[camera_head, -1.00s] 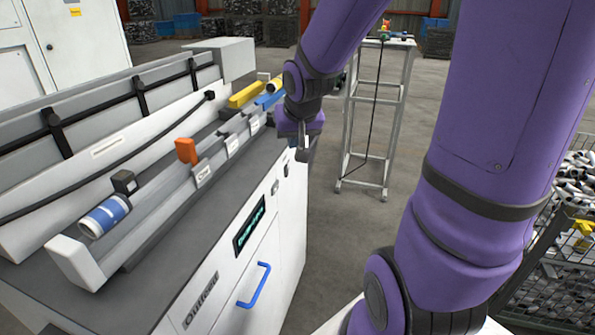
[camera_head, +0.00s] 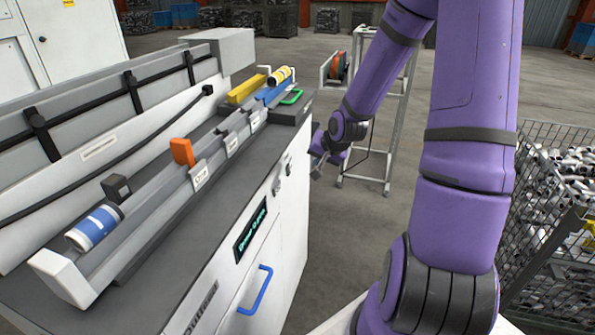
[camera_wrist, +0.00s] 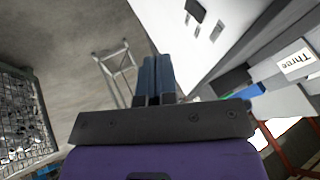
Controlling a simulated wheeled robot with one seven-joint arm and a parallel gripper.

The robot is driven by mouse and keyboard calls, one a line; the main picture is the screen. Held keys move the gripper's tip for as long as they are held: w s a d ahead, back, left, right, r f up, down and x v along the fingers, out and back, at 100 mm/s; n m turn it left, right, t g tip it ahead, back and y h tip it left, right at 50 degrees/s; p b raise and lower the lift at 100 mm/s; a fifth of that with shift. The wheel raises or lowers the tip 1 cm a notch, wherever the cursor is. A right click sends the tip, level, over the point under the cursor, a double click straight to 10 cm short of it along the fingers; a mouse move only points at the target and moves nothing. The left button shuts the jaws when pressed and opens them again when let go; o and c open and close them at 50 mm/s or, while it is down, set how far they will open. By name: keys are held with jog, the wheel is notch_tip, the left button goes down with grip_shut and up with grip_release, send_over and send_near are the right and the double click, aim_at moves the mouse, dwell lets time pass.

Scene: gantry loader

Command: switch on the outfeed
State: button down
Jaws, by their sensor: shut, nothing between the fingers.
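The outfeed (camera_head: 150,215) is a grey-topped white cabinet with a sloping channel, a lit display (camera_head: 250,236) and a blue handle (camera_head: 256,290) on its front. Small switch-like fittings (camera_head: 281,178) sit on the front face near the far end; they also show as dark-and-grey parts in the wrist view (camera_wrist: 205,20). My gripper (camera_head: 318,168) is just off the cabinet's far front corner, apart from the fittings. In the wrist view its two dark fingers (camera_wrist: 156,62) are together and empty, beside the white face. The switch's position is too small to tell.
A blue-and-white can (camera_head: 95,228) lies in the channel's near end; a yellow one (camera_head: 279,76) is at the far end. An orange block (camera_head: 182,152) stands over the channel. A wire cage of cans (camera_head: 560,190) is at right. Grey floor lies between.

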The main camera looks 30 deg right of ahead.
aim_at(289, 170)
jog(key=shift+f, duration=0.1)
dwell(0.3)
jog(key=w+a+f, duration=0.2)
jog(key=w+f, duration=0.6)
jog(key=w, duration=0.1)
jog(key=shift+a+f, duration=0.15)
jog(key=shift+f, duration=0.15)
dwell(0.4)
